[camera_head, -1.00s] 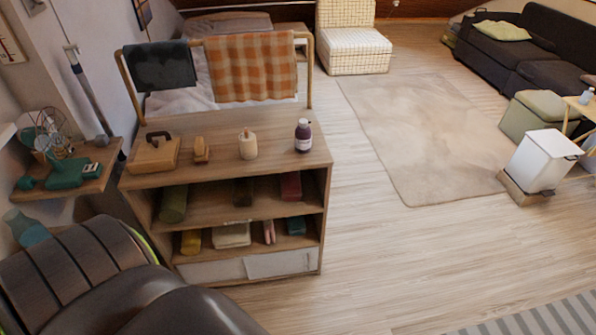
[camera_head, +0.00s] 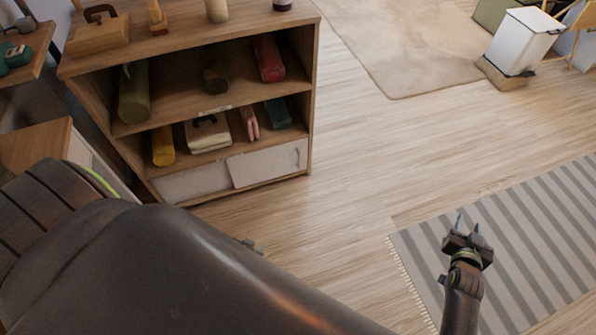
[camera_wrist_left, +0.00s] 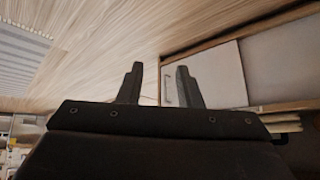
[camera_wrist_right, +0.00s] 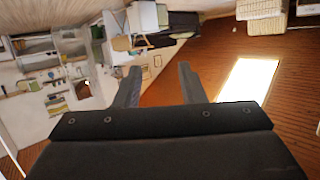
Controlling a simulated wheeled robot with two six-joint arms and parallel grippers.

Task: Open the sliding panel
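The front sliding panel (camera_head: 268,163) is a white board with a thin handle at its right end, low in the wooden shelf unit (camera_head: 215,102). A second white panel (camera_head: 195,183) is to its left, partly overlapped by it. In the left wrist view the front panel (camera_wrist_left: 222,75) and its handle (camera_wrist_left: 168,91) show beyond my left gripper (camera_wrist_left: 160,83), which is open and empty. The handle appears between the fingers, near the right one; contact is not visible. My dark left arm hides most of this gripper in the head view. My right gripper (camera_head: 468,226) is open and empty (camera_wrist_right: 159,84) above the striped rug.
Shelves above the panels hold rolled items, a white handled case (camera_head: 207,133) and other small things. A striped rug (camera_head: 530,235) lies at the right. A white bin (camera_head: 522,42) stands at upper right. The wooden floor right of the shelf unit is clear.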

